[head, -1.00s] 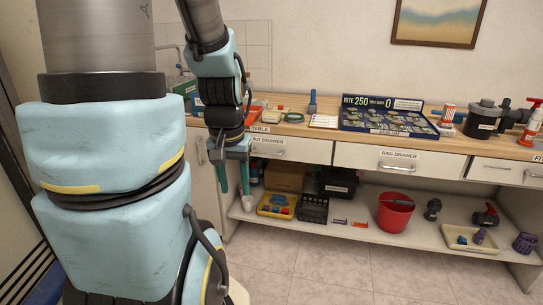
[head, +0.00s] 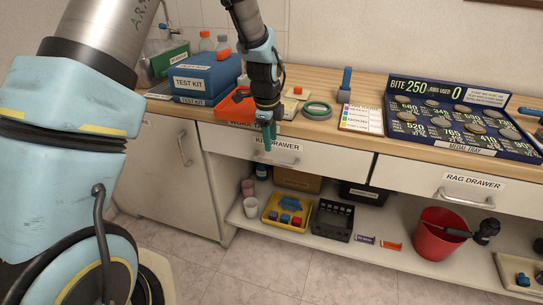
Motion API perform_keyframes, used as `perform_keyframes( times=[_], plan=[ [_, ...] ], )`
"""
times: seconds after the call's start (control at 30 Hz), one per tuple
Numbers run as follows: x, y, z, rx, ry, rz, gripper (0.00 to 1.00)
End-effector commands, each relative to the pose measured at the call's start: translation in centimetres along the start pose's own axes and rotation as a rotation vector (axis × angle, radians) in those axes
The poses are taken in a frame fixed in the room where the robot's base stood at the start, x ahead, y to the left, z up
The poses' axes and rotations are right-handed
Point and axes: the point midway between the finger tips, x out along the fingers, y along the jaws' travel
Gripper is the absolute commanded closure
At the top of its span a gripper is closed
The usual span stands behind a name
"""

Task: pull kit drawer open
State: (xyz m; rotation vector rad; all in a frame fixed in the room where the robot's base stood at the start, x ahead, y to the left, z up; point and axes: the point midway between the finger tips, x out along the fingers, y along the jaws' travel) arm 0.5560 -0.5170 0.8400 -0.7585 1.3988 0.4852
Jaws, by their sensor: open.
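The kit drawer (head: 232,141) is a white drawer front under the wooden worktop, with a label partly covered by my gripper. It looks shut, flush with the cabinet. Its metal handle (head: 275,160) shows just below the label. My gripper (head: 268,148) hangs pointing down in front of the drawer, its teal fingers close to the handle. It is open and holds nothing that I can see. I cannot tell whether the fingers touch the handle or straddle it.
A blue test kit box (head: 207,75) and an orange tray (head: 232,107) stand on the worktop by my arm. The rag drawer (head: 440,183) is to the right. Below, a shelf holds a yellow tray (head: 287,222) and a red bucket (head: 437,238). Open floor lies in front.

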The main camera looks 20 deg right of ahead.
Motion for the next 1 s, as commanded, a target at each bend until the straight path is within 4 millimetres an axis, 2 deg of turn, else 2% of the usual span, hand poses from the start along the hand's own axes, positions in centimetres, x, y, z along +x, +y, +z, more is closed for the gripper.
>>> perform_keyframes(
  times=[0.2, 0.43, 0.6, 0.83, 1.0],
  plan=[
    [4.2, 0.1, 0.1, -0.003, 0.000, 0.004, 0.53],
    [7.1, 0.0, 0.1, -0.004, 0.000, 0.002, 0.53],
    [7.9, 0.0, 0.1, -0.005, 0.000, 0.000, 0.53],
    [8.0, 0.0, 0.1, -0.005, 0.000, 0.000, 0.53],
    [7.9, 0.0, 0.1, -0.005, 0.000, 0.000, 0.71]
  ],
)
